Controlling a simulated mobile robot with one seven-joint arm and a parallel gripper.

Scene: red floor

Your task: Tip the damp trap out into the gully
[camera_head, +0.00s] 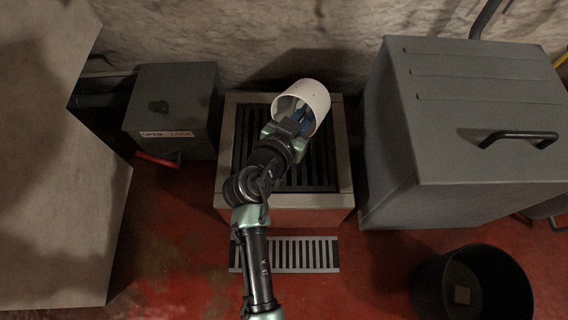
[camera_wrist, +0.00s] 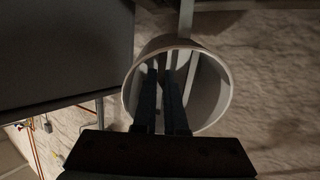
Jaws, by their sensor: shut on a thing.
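The damp trap is a white round tub (camera_head: 314,98), also in the wrist view (camera_wrist: 222,112). It is tilted, its open mouth facing my gripper (camera_head: 301,118). The fingers reach in through the mouth, and my gripper (camera_wrist: 163,85) is shut on a part inside it. A thin pale strip shows between the fingers; the exact grip and the tub's contents are hidden. The tub is at the back right of a pale-framed stand with a dark slatted grate (camera_head: 243,150), apparently above it. A smaller pale grate (camera_head: 290,254) lies in the red floor in front. I cannot tell which grate is the gully.
A grey box with a label and red handle (camera_head: 157,158) stands left of the stand. A large grey lidded bin (camera_head: 420,140) stands close on its right. A black bucket (camera_head: 425,285) with a small pale block inside is front right. The rough wall is close behind.

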